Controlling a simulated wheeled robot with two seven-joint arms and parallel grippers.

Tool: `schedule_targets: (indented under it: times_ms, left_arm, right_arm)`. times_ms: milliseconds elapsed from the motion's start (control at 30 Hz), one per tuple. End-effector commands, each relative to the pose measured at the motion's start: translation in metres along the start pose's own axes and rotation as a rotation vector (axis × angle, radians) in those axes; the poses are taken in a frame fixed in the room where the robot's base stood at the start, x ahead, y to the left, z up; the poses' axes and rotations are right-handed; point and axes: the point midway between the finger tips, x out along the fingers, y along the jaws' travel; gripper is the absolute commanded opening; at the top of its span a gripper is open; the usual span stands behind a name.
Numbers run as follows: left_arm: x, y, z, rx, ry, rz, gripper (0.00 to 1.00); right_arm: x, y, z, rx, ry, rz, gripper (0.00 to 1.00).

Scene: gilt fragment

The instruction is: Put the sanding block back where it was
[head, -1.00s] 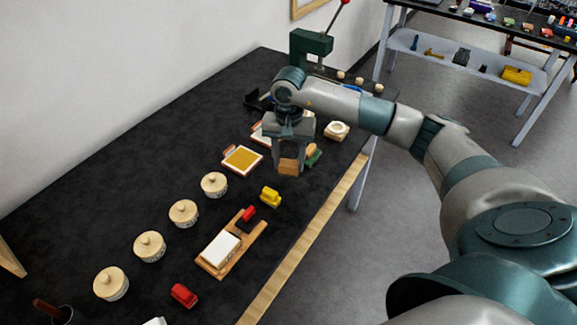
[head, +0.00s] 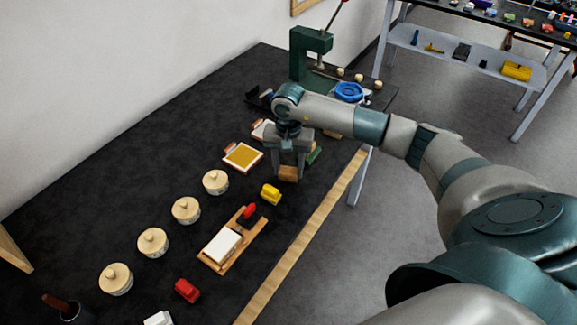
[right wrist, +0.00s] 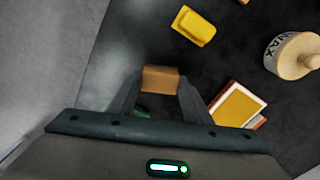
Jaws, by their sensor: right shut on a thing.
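The sanding block appears to be the small tan-brown block (head: 288,174) between the fingers of my right gripper (head: 289,168). In the right wrist view the block (right wrist: 160,79) sits across the fingertips. The gripper is shut on it, with the fingers pointing down over the black bench (head: 110,180). The block is between a yellow block-shaped thing (head: 270,194) and a green thing (head: 313,155) partly hidden by the fingers. I cannot tell whether its underside touches the bench. My left gripper is not in view.
An orange-framed tray with a yellow pad (head: 242,157) lies left of the gripper. Several lidded pots (head: 186,210) line the bench. A red block (head: 187,290) is nearer. A green press (head: 308,55) stands behind.

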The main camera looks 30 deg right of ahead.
Motion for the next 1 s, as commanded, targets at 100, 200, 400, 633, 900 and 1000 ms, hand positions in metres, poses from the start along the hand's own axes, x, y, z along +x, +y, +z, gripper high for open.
schedule_targets:
  times_ms: [100, 200, 400, 633, 900, 1000]
  left_arm:
    - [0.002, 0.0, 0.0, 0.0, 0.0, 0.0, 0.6]
    - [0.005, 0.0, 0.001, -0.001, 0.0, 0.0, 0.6]
    - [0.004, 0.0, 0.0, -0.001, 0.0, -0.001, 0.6]
    - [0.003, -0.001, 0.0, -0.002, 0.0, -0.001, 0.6]
    - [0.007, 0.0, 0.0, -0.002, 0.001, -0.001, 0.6]
    - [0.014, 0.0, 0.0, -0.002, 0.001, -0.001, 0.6]
  right_arm:
    - [0.001, 0.0, 0.0, 0.0, 0.0, 0.0, 0.24]
    - [0.004, 0.0, 0.0, 0.0, 0.0, 0.0, 0.24]
    - [0.002, 0.0, 0.0, 0.0, 0.0, 0.0, 0.63]
    - [0.002, 0.0, 0.0, 0.0, 0.0, 0.0, 0.63]
    - [-0.008, 0.0, -0.001, 0.0, 0.002, -0.002, 0.63]
    - [-0.021, 0.0, -0.001, 0.0, 0.003, -0.003, 0.63]
